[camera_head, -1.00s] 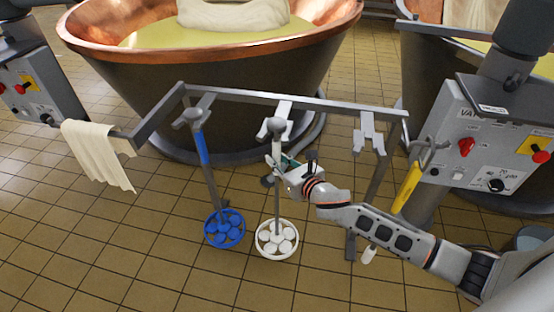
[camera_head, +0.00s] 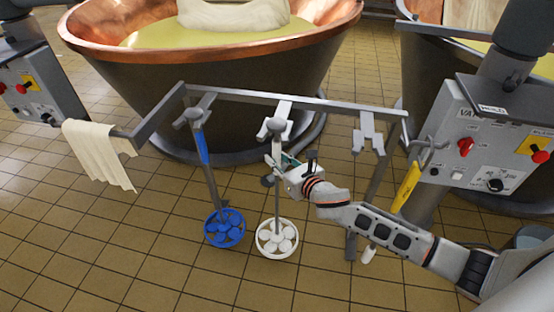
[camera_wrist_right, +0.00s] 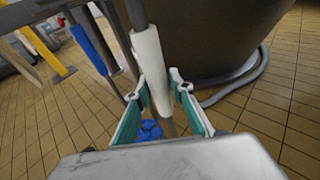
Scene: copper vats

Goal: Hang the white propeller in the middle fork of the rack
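The white propeller (camera_head: 277,238) hangs upright on its long shaft. Its top knob is at the middle fork (camera_head: 277,126) of the metal rack (camera_head: 300,102); the exact seating is too small to tell. My right gripper (camera_head: 278,161) is at the upper shaft, below the fork. In the right wrist view the white upper shaft (camera_wrist_right: 149,62) passes between the teal-padded fingers (camera_wrist_right: 161,88), which look spread, with one on each side of it. Whether a pad touches it is hard to see. My left gripper is not in view.
A blue propeller (camera_head: 224,229) hangs at the left fork. The right fork (camera_head: 368,137) is empty. A cloth (camera_head: 97,155) hangs over the rack's left end. A copper vat (camera_head: 210,85) stands behind, and a control box (camera_head: 490,150) stands at the right.

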